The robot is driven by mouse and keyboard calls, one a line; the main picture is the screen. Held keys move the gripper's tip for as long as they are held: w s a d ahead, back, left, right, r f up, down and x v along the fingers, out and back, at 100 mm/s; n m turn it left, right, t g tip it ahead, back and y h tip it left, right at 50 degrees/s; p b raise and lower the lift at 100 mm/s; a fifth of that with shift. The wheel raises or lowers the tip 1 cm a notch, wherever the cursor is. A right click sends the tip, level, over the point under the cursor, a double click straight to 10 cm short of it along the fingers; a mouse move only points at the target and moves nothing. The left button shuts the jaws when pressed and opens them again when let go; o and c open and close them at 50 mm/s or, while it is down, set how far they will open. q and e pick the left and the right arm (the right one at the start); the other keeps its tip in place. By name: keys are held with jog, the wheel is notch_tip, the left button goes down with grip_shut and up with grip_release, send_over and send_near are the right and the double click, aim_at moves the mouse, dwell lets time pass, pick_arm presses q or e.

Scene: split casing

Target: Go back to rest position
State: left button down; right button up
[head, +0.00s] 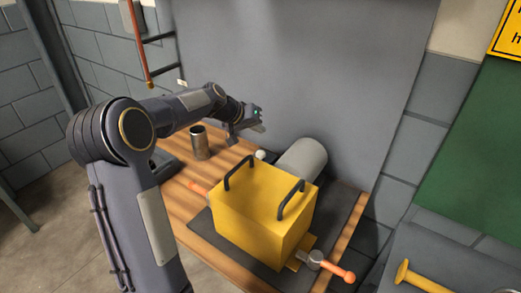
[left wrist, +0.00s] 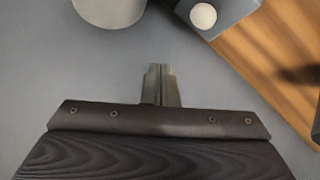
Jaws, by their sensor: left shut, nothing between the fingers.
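My left gripper (head: 233,138) hangs at the end of my bent left arm, above the back of the wooden table (head: 178,190) and near the grey wall panel. In the left wrist view its two fingers (left wrist: 160,70) are together, with nothing between them. A yellow casing (head: 262,210) with two black handles stands upright on a dark mat (head: 338,215). The gripper is behind and to the left of the casing, apart from it. My right gripper is in neither view.
A metal cup (head: 200,143) stands at the table's back left, close to my left forearm. A grey cylinder (head: 303,158) lies behind the casing. A tool with an orange handle (head: 338,271) sits at the front right. A pipe and bracket (head: 141,50) are on the wall.

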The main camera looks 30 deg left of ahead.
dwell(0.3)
pick_arm(q)
jog(key=shift+m+g, duration=0.7)
jog(key=shift+m, duration=0.1)
jog(key=s+d+r, duration=0.1)
jog(key=s+d, duration=0.2)
jog(key=s, duration=0.3)
jog(key=s+d+r, duration=0.2)
jog(key=s+d, duration=0.2)
jog(key=s, duration=0.2)
jog(key=s+d+r, duration=0.2)
jog(key=s+d, duration=0.2)
jog(key=s, duration=0.3)
jog(key=shift+r, duration=0.1)
jog(key=s+d+f, duration=0.3)
jog(key=s, duration=0.6)
jog(key=s+d+f+m+g, duration=0.1)
jog(key=s+d+f, duration=0.2)
jog(key=s, duration=0.5)
jog(key=shift+s+d+f, duration=0.15)
jog(key=shift+s+f, duration=0.25)
jog(key=shift+f, duration=0.35)
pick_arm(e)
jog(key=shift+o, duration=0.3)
